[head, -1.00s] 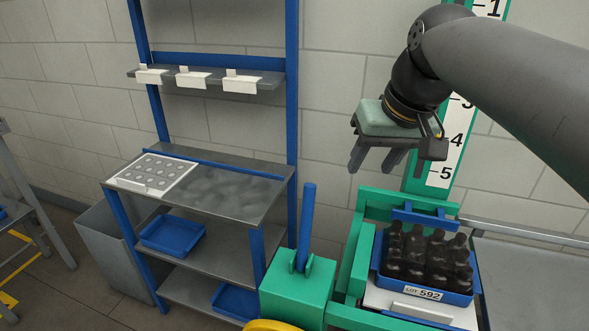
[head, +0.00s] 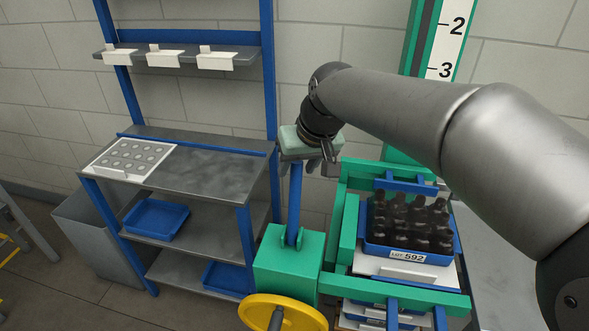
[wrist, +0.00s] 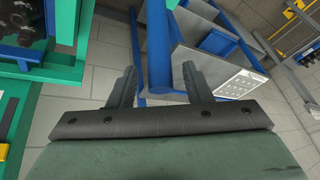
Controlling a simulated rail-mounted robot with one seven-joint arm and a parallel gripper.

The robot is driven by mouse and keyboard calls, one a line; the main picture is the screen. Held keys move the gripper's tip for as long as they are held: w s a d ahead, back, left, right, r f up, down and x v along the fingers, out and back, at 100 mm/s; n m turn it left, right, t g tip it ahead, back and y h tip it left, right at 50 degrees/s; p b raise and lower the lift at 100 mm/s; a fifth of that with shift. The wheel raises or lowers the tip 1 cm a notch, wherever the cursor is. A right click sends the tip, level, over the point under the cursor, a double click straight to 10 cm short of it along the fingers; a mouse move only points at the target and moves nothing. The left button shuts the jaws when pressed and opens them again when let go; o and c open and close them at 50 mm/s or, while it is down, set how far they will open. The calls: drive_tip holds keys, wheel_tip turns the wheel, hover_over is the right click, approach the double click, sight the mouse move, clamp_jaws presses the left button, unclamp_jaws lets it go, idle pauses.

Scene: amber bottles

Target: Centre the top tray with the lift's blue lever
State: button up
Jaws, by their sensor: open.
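The lift's blue lever (head: 294,205) stands upright on a green box (head: 288,262) left of the lift frame. My gripper (head: 308,163) is at the lever's upper end, which it hides in the head view. In the wrist view the lever (wrist: 159,45) shows between the two spread fingers of my gripper (wrist: 160,75). I cannot tell whether they touch it. The top tray (head: 408,255), blue and labelled LOT 592, holds several dark bottles (head: 410,220) in the green lift frame (head: 345,225). More trays (head: 385,313) show below it, partly hidden.
A yellow handwheel (head: 284,312) sits at the front of the green box. A grey rack with blue posts (head: 210,180) stands close on the left, holding blue trays (head: 157,219) and a white spotted card (head: 130,158). A numbered scale (head: 447,45) rises behind the lift.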

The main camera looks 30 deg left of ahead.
sight(294, 203)
drive_tip(key=shift+x, duration=1.5)
drive_tip(key=shift+c, duration=0.4)
